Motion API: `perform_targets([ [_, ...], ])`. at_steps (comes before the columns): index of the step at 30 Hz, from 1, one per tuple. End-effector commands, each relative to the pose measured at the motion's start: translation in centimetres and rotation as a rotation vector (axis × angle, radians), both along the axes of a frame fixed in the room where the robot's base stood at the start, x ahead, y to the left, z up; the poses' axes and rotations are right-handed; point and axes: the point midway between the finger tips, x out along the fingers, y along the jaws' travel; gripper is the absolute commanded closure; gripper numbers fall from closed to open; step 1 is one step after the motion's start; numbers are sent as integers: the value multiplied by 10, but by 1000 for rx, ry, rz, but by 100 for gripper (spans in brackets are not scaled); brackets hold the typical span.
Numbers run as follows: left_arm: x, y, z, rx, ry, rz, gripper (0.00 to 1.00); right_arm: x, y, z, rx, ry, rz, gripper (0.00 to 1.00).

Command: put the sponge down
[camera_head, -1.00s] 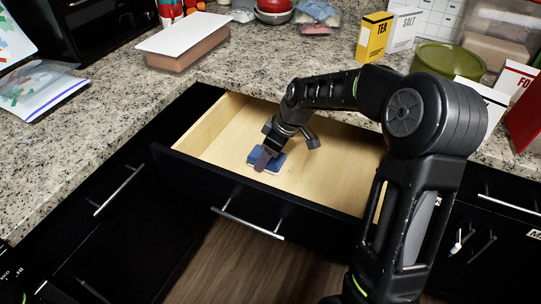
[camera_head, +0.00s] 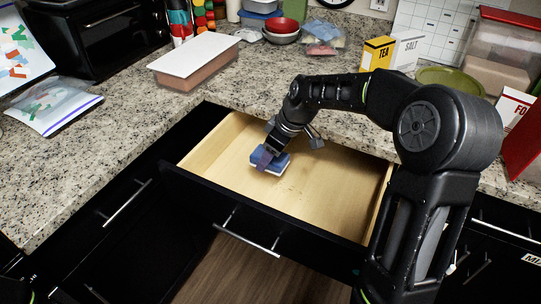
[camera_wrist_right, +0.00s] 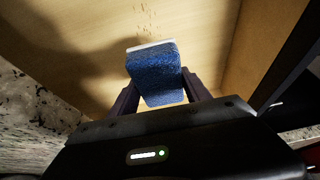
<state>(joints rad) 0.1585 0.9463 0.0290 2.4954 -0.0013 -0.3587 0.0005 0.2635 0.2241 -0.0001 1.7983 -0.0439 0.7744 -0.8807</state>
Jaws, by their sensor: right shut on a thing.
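The sponge (camera_head: 277,161) is a blue block with a white layer, inside the open wooden drawer (camera_head: 330,190). My right gripper (camera_head: 268,155) reaches down into the drawer and is shut on the sponge. In the right wrist view the sponge (camera_wrist_right: 155,72) sits between the two dark fingers, its white edge facing away over the pale wood. I cannot tell whether the sponge touches the drawer floor. My left gripper is not in view.
On the granite counter stand a white-lidded container (camera_head: 195,60), a yellow tea box (camera_head: 377,54), a salt box (camera_head: 406,51) and a green lid (camera_head: 450,79).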

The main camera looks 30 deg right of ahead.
Motion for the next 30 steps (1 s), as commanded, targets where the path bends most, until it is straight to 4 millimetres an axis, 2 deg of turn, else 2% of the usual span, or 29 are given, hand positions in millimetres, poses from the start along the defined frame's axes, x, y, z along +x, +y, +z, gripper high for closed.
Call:
perform_targets([
  [14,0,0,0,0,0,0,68,0,5,0,0,1,-16,82],
  [20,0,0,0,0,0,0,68,5,31,2,-1,-2,-139,82],
  [30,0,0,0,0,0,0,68,20,94,15,-4,-5,-469,82],
])
